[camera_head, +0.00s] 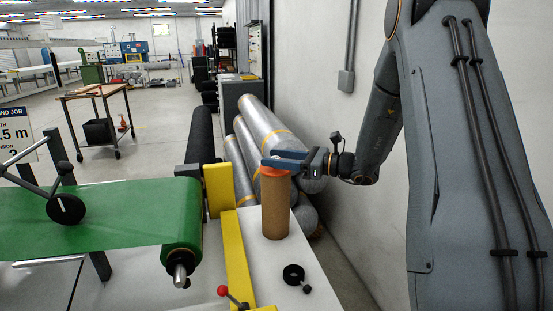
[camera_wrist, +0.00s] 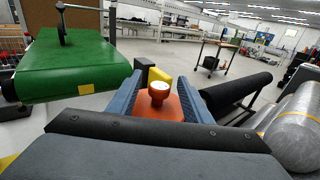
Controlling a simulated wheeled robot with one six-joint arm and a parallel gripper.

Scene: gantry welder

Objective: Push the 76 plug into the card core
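The card core (camera_head: 276,210) is a brown cardboard tube standing upright on the white bench top. The 76 plug (camera_head: 275,171) is orange-red and sits at the core's top end; how deep it sits I cannot tell. In the wrist view, the plug (camera_wrist: 158,104) shows a round knob with a pale top above a wider orange part. My gripper (camera_head: 279,160) is level with the top of the core, reaching in from the right. Its blue fingers (camera_wrist: 160,92) are apart on either side of the knob, with gaps showing. The core is hidden in the wrist view.
A yellow frame (camera_head: 237,258) runs just left of the core, beside a green roll (camera_head: 182,215). Wrapped rolls (camera_head: 262,130) lie behind, near the wall (camera_head: 310,75). A wooden-topped cart (camera_head: 95,92) stands farther back left.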

